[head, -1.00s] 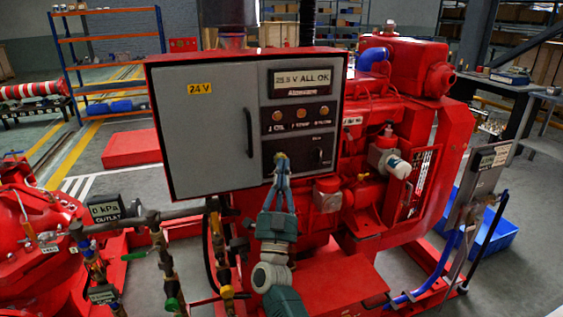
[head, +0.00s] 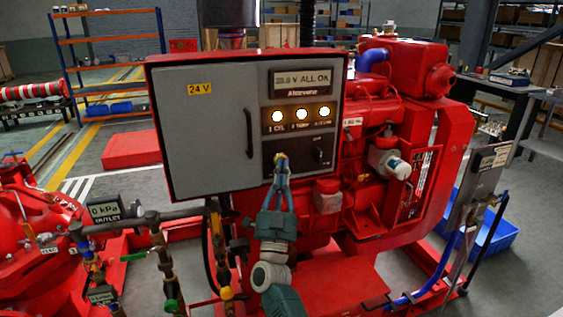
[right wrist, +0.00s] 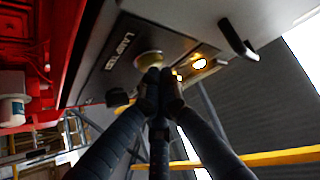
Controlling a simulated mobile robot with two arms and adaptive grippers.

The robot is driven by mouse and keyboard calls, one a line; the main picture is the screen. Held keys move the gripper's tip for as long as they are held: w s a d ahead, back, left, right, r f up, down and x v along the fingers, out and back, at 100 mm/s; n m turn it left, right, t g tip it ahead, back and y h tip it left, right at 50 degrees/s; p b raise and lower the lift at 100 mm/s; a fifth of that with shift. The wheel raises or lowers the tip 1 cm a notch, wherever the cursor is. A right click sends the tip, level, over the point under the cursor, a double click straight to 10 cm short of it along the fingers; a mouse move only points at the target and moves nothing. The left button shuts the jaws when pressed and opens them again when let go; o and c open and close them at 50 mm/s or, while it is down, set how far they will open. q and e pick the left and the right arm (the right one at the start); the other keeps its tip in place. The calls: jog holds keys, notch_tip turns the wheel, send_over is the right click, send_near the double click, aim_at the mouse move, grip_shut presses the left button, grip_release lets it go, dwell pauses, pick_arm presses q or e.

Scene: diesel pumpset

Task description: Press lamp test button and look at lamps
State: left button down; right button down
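The grey control cabinet (head: 205,125) in a red frame stands in the middle of the head view. Its display (head: 299,79) shows a partly blurred "V ALL OK". Three round lamps (head: 302,115) in a row below it glow bright whitish yellow. Glowing lamps also show in the right wrist view (right wrist: 199,63). My right gripper (head: 282,157) has its fingertips together at the lower panel, left of a dark switch. In the right wrist view the fingertips (right wrist: 160,76) are against a round pale button (right wrist: 149,58), partly hidden by them. My left gripper is not in view.
A dark door handle (head: 249,133) sticks out left of the lamps. Pipes and valves (head: 150,220) stand at the lower left, beside an outlet gauge display (head: 104,211). The red engine (head: 400,110) stands behind and right of the cabinet.

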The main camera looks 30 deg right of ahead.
jog(key=shift+s+a+p, duration=0.15)
jog(key=shift+s+p, duration=0.2)
jog(key=shift+s, duration=0.35)
jog(key=s+p, duration=0.1)
jog(key=s, duration=0.1)
jog(key=s+a+p, duration=0.1)
jog(key=s, duration=0.2)
jog(key=shift+a+p, duration=0.1)
jog(key=shift+p, duration=0.25)
jog(key=shift+w, duration=0.1)
dwell(0.3)
